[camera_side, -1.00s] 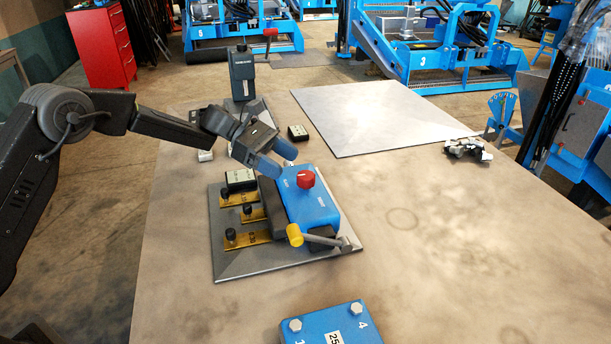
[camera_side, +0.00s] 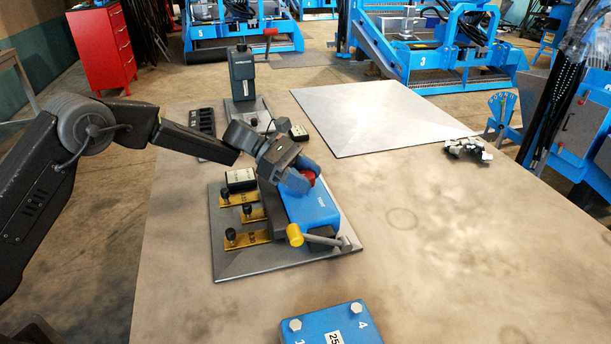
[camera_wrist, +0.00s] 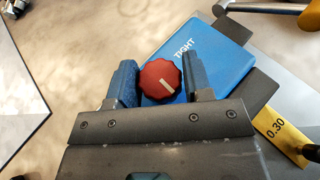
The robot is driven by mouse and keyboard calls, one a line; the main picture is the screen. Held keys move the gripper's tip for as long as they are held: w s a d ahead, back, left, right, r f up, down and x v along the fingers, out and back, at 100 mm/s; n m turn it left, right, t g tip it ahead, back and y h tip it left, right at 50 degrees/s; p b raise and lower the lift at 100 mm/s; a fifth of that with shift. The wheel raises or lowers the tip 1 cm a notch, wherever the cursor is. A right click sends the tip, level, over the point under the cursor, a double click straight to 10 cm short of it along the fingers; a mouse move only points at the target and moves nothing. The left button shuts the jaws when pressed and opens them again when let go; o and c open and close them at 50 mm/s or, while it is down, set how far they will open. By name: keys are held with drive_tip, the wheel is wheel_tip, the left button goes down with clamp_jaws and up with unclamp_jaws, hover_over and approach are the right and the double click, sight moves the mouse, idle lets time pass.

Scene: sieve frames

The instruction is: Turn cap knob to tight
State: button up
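The red cap knob (camera_wrist: 161,81) sits on the blue box (camera_wrist: 228,60) and carries a white pointer line. In the wrist view the line points to the lower right, while the word TIGHT is printed above and right of the knob. My gripper (camera_wrist: 160,68) has its two blue fingers on either side of the knob, with narrow gaps showing; firm contact cannot be made out. In the side view my gripper (camera_side: 297,180) is over the blue box (camera_side: 314,208) and hides most of the knob (camera_side: 308,173).
The box stands on a grey plate (camera_side: 232,265) with brass tabs (camera_side: 247,238) at its left. A blue 25 block (camera_side: 330,325) lies nearer the camera. The table's right side is mostly clear.

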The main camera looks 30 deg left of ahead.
drive_tip(key=c, duration=0.5)
drive_tip(key=shift+g, duration=0.3)
drive_tip(key=shift+m+g, duration=1.7)
drive_tip(key=shift+m+g+y, duration=0.4)
drive_tip(key=shift+m+g, duration=0.4)
drive_tip(key=shift+g, duration=0.1)
drive_tip(key=shift+m+g, duration=0.5)
drive_tip(key=shift+g, duration=0.1)
drive_tip(key=o, duration=0.9)
drive_tip(key=shift+o, duration=0.2)
drive_tip(key=shift+r, duration=0.1)
